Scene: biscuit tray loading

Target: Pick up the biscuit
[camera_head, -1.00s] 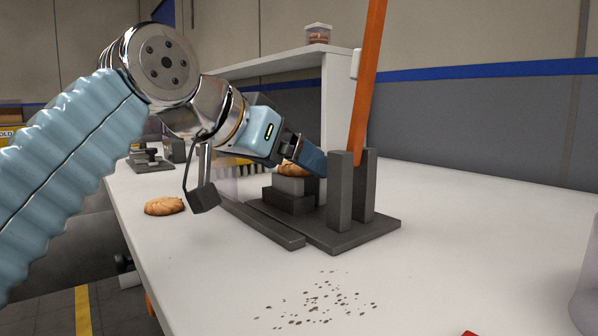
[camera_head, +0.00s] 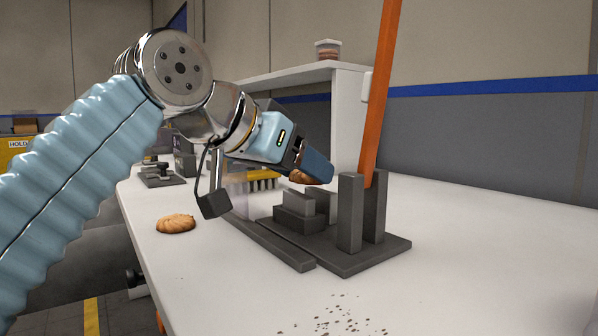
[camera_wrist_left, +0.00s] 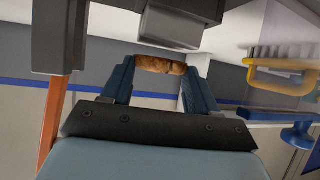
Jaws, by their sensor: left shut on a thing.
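My left gripper (camera_head: 312,172) is shut on a golden-brown biscuit (camera_head: 302,178), held in the air above the dark grey stepped block of the fixture (camera_head: 296,218). In the left wrist view the same biscuit (camera_wrist_left: 160,65) is gripped between the two blue fingers of the left gripper (camera_wrist_left: 158,72). In the head view a finger hides much of it. A second biscuit (camera_head: 176,224) lies on the white table at the left, apart from the gripper. My right gripper is not in view.
An orange bar (camera_head: 384,90) stands upright between two dark grey posts (camera_head: 351,212) just right of the gripper. A yellow-handled brush (camera_wrist_left: 280,75) is near a clear container. A white shelf (camera_head: 347,120) stands behind. The table's right side (camera_head: 480,240) is clear.

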